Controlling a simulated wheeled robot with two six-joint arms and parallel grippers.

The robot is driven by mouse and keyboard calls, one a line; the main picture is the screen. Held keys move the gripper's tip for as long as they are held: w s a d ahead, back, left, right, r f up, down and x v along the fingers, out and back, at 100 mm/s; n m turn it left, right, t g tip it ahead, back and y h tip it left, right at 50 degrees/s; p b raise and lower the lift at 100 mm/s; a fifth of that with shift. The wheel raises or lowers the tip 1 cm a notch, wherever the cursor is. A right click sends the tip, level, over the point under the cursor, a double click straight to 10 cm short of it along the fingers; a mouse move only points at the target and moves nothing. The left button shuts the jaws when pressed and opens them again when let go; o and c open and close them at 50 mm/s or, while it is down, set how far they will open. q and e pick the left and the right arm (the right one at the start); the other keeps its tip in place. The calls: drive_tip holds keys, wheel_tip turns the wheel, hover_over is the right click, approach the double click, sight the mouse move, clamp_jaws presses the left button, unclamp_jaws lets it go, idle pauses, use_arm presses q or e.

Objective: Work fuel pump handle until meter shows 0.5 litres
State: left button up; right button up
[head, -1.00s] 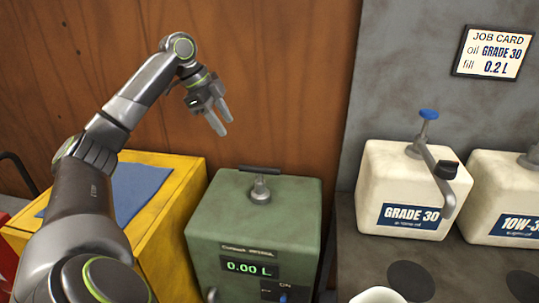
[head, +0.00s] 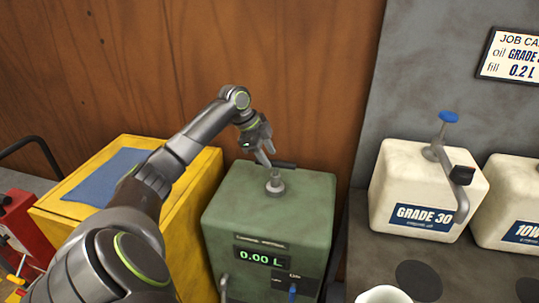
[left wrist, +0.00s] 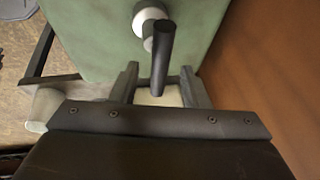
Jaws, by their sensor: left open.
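The green fuel pump (head: 305,205) stands in the middle of the head view. Its meter (head: 262,257) reads 0.00 L. A black handle bar (head: 285,165) sits on a grey stem (head: 275,184) on the pump's top. My left gripper (head: 266,161) is at the handle's left end, pointing down. In the left wrist view the handle (left wrist: 161,57) reaches in between the two spread fingers of my left gripper (left wrist: 160,82). The fingers stand apart on either side of it, and I cannot tell if either touches. My right gripper is out of view.
A yellow box (head: 190,205) with a blue cloth (head: 105,178) is left of the pump. Cream oil cans (head: 395,185), one labelled GRADE 30, stand on the grey bench at right. A job card (head: 518,57) hangs above. A wooden wall is behind.

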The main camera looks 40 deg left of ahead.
use_arm(q)
drive_tip(key=shift+x, duration=0.95)
clamp_jaws()
